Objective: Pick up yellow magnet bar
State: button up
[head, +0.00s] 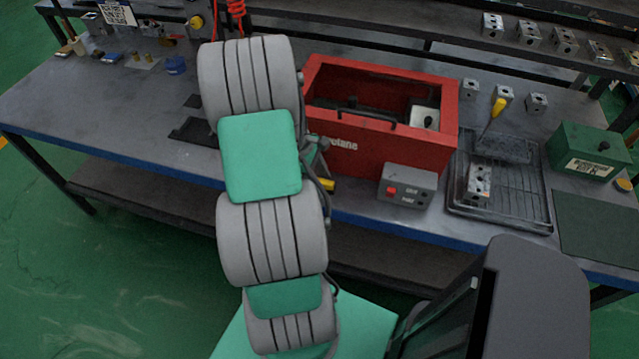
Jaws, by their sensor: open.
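A small yellow piece (327,184), perhaps the yellow magnet bar, shows at the front edge of the bench, just below the red box. My arm hides its left part, so its full shape cannot be told. My arm rises through the middle of the head view. Dark hardware and a cable show at its right side, close above the yellow piece. My gripper's fingers are hidden behind the arm, so their distance to the piece cannot be seen.
The red box (360,151) stands right of my arm. A grey button box (407,187) is at the front edge. A black tray (522,207) holds a valve block and a yellow-handled tool (497,107). A green box (588,150) is far right. The bench's left front is clear.

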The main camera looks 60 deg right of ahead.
grip_shut()
dwell(0.3)
dwell(0.3)
